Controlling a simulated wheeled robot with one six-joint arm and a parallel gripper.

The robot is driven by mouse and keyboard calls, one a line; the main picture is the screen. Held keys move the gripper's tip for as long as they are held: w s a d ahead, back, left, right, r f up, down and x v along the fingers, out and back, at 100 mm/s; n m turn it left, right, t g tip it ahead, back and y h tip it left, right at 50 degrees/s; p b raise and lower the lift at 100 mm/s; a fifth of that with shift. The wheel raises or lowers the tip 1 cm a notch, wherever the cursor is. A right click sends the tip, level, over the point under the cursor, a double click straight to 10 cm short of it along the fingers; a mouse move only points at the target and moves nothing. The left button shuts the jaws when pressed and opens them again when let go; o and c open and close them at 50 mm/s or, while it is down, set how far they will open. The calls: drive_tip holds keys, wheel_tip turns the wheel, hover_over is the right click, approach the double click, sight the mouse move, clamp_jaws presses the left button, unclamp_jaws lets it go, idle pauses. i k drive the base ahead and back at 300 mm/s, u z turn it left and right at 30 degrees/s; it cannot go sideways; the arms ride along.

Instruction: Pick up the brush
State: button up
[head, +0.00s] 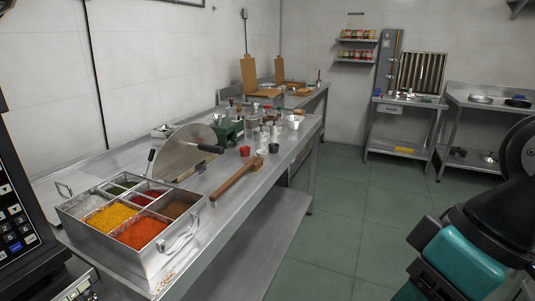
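A long wooden-handled tool that looks like the brush (233,181) lies on the steel counter (217,209), along its front edge and to the right of the spice box. Its handle end points toward the lower left, and its thicker end lies farther back at the upper right. The bristles cannot be made out. Teal and black links of my arm show at the lower right, over the floor and well apart from the counter. My gripper's fingers are not in view.
A steel spice box (153,264) with powders stands at the near left of the counter. A round metal disc (184,158) with a black handle leans behind it. Small red bowls (245,151), cups and a green device (229,131) stand farther back. The green floor (345,235) is clear.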

sight(255, 163)
drive_tip(key=u, duration=0.2)
drive_tip(key=i, duration=2.05)
drive_tip(key=u, duration=0.35)
